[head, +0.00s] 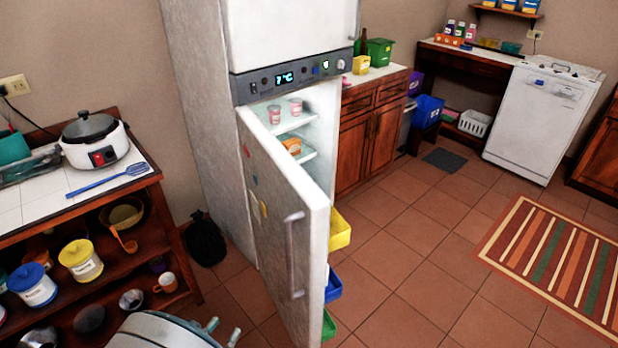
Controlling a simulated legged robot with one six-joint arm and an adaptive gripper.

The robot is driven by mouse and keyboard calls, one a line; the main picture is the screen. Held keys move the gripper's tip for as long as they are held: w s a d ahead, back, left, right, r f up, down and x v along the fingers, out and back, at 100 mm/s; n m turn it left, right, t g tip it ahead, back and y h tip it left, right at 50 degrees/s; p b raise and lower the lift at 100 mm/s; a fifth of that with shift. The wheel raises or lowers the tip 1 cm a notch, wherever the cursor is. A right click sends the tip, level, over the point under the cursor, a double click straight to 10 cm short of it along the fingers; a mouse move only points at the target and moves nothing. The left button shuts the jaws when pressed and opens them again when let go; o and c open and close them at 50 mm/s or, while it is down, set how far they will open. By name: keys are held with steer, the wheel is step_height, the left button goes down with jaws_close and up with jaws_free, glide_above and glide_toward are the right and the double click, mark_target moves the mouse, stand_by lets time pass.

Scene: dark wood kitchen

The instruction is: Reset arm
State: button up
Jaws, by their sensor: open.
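The white fridge door (283,225) stands open and swings out towards me. Its long grey handle (294,255) is on the outer face, with nothing on it. The fridge body (205,110) stands at the back centre, with a lit display (287,78) above the opening. Inside, two pink cups (285,110) stand on an upper shelf and an orange box (291,145) sits on a lower one. Yellow (339,231), blue and green bins show on the door's inner side.
A rounded grey object (160,330) with teal-tipped parts is cut off at the bottom edge. A wooden shelf unit (155,190) with a white cooker (95,142) stands left. A dark bag (205,240) lies beside the fridge. The tiled floor (430,270) is clear right of the door.

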steer(key=w+r+g+y, duration=0.2)
steer(key=w+r+y, duration=0.5)
steer(key=w, duration=0.4)
steer(key=w+d+r+n+g+y, duration=0.2)
steer(key=d+r+n+y, duration=0.15)
steer(key=d+r, duration=0.65)
steer(key=s+d+r+n+g+h, duration=0.1)
steer(key=s+d+r+g+h, duration=0.1)
steer(key=s+d, duration=0.7)
steer(key=s+d+r+g+h, duration=0.2)
steer(key=s+d+r+g, duration=0.1)
steer(key=s+d, duration=0.7)
steer(key=d+g, duration=0.1)
steer(key=d, duration=0.3)
steer(key=shift+s+d+r+n, duration=0.15)
steer(key=shift+s+d+n, duration=0.15)
steer(key=shift+n, duration=0.05)
